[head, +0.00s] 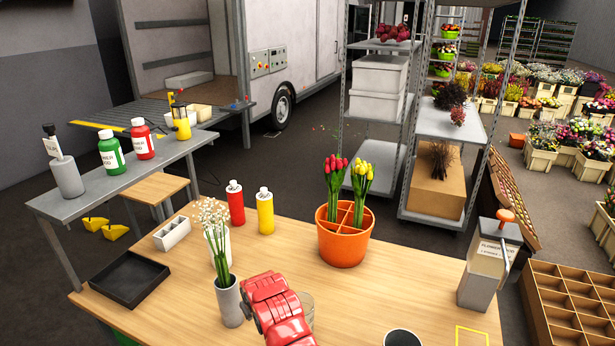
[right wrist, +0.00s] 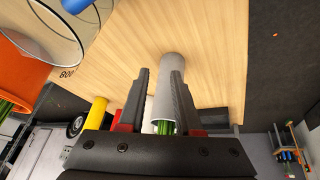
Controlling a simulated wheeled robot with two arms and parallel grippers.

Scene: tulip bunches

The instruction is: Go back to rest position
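An orange divided pot (head: 342,243) stands upright on the wooden table, with red tulips (head: 334,180) and yellow tulips (head: 361,183) in separate compartments. A grey vase (head: 229,303) with green stems and white flowers (head: 212,216) stands left of my red arm. In the right wrist view, my right gripper (right wrist: 160,75) is open, its fingers apart. The grey vase (right wrist: 167,75) shows beyond and between the fingers; contact cannot be told. The orange pot (right wrist: 20,80) is at that view's left edge. My left gripper is not in view.
A clear glass (head: 307,308) stands beside my arm. A black tray (head: 130,281), red bottle (head: 236,203), yellow bottle (head: 265,211) and grey tin (head: 489,268) are also on the table (head: 400,285). The table's middle right is mostly clear.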

